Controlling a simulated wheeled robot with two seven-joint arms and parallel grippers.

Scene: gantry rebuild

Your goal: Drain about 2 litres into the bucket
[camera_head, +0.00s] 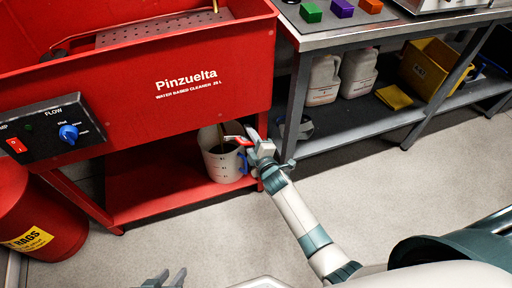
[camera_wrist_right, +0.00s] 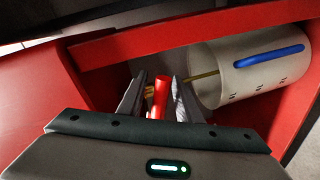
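The bucket (camera_head: 214,162), pale grey with a blue handle and marks, stands on the red lower shelf under the red parts washer (camera_head: 215,68). It also shows in the right wrist view (camera_wrist_right: 226,90). A thin yellow-brown stream (camera_wrist_right: 204,76) runs from the drain toward its mouth; the liquid level cannot be read. The red drain lever (camera_wrist_right: 160,97) has brass beside it. My right gripper (camera_wrist_right: 158,82) has its fingers on both sides of the lever, with a gap visible, so it looks open. My left gripper (camera_head: 166,278) is open and empty at the bottom edge.
A control box (camera_head: 50,128) with a blue knob and red switch is on the washer's front. A red rags drum (camera_head: 35,215) stands at left. A metal bench (camera_head: 340,38) with jugs and a yellow bin (camera_head: 425,66) below stands at right. The floor in front is clear.

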